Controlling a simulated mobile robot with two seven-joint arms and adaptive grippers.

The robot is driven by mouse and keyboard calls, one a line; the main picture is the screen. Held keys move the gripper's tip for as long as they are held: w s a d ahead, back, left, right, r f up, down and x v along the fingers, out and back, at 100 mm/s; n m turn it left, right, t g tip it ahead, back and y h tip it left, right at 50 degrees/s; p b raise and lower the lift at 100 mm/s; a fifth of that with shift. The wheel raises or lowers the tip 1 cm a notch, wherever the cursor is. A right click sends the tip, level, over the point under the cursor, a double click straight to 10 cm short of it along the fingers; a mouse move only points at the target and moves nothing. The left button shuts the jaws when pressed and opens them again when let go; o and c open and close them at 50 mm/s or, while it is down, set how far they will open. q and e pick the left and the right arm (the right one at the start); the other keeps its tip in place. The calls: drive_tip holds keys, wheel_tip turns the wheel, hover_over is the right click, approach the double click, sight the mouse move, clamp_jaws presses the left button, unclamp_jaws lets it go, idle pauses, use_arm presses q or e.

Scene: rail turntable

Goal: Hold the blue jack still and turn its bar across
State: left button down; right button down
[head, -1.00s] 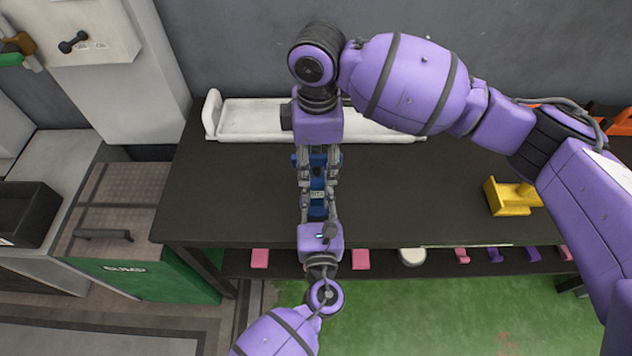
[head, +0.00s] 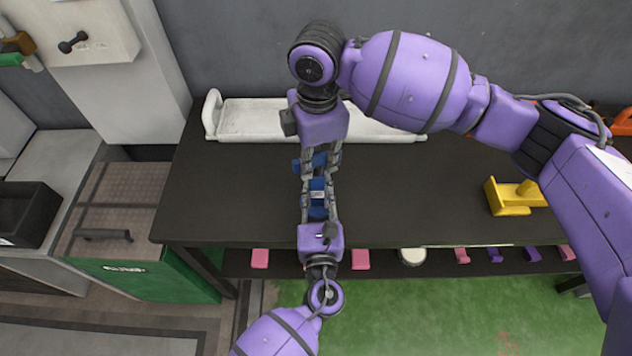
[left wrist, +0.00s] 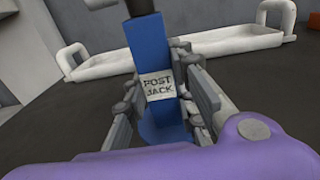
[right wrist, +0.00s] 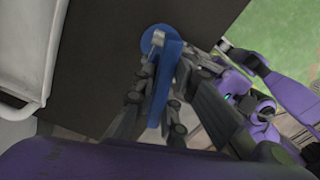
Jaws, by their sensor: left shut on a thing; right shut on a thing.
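The blue jack (head: 317,186) stands on the dark bench, its post upright with a white "POST JACK" label (left wrist: 159,86) in the left wrist view. My left gripper (head: 318,205) reaches in from the near side and is shut on the post. My right gripper (head: 318,164) comes from the far side above and is shut on the blue bar (head: 312,163) at the jack's top. In the right wrist view the bar (right wrist: 165,85) lies between the fingers, with a round blue base (right wrist: 154,38) beyond. The fingers hide part of the bar and post.
A long white tray (head: 250,122) lies along the bench's back edge by the wall. A yellow block-like object (head: 512,196) sits at the right. Small pink, white and purple pieces lie on a lower shelf (head: 390,262). The bench (head: 420,190) between jack and yellow object is clear.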

use_arm(q)
drive_tip(key=shift+a, duration=0.1)
use_arm(e)
drive_tip(key=shift+s, duration=0.15)
drive_tip(key=n, duration=0.3)
use_arm(q)
drive_tip(key=shift+w, duration=0.1)
use_arm(e)
drive_tip(key=shift+n, duration=0.3)
drive_tip(key=n, duration=0.3)
use_arm(q)
drive_tip(key=shift+a, duration=0.1)
use_arm(e)
drive_tip(key=shift+n, duration=1.7)
